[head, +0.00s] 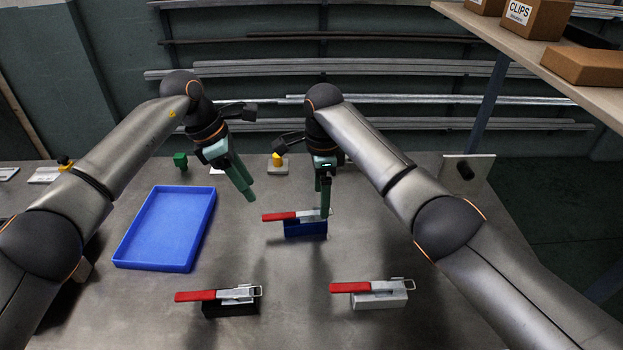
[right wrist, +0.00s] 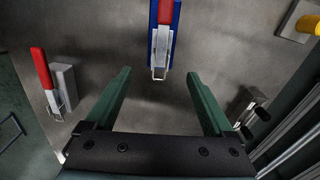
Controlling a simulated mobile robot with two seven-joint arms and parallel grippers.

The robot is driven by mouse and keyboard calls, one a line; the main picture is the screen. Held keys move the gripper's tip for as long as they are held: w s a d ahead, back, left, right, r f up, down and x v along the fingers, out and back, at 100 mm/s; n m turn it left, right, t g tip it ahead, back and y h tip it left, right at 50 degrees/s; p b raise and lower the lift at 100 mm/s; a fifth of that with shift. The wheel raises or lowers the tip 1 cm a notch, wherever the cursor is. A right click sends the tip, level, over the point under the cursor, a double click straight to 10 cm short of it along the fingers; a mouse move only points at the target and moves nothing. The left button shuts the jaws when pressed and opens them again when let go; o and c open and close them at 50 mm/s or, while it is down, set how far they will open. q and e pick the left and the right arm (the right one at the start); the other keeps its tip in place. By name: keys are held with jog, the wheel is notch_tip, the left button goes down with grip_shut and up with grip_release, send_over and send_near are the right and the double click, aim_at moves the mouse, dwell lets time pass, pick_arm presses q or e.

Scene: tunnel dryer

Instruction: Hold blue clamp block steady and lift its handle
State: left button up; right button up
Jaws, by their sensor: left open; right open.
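The blue clamp block (head: 306,230) stands on the grey table near the middle. Its red handle (head: 286,216) lies flat and points left in the head view. In the right wrist view the blue clamp block (right wrist: 175,40) with its red handle (right wrist: 165,12) is ahead of the fingers. My right gripper (head: 325,212) is open and empty, pointing down; in the head view its fingers overlap the block's right end. The right wrist view shows its two green fingers (right wrist: 158,88) apart, with nothing between them. My left gripper (head: 249,197) is open and empty, above the table, left of the block.
A black clamp block (head: 230,309) and a light grey one (head: 379,300), both with red handles, stand in front. A blue tray (head: 120,262) is at left. A small green block (head: 180,160) and a yellow-knobbed piece (head: 278,162) are behind. A shelf with boxes overhangs the right.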

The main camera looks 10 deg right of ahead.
aim_at(316, 225)
notch_tip(316, 225, down, 8)
jog(key=shift+r, duration=0.1)
dwell(0.4)
grip_shut()
dwell(0.5)
pick_arm(q)
jog(key=shift+c, duration=0.2)
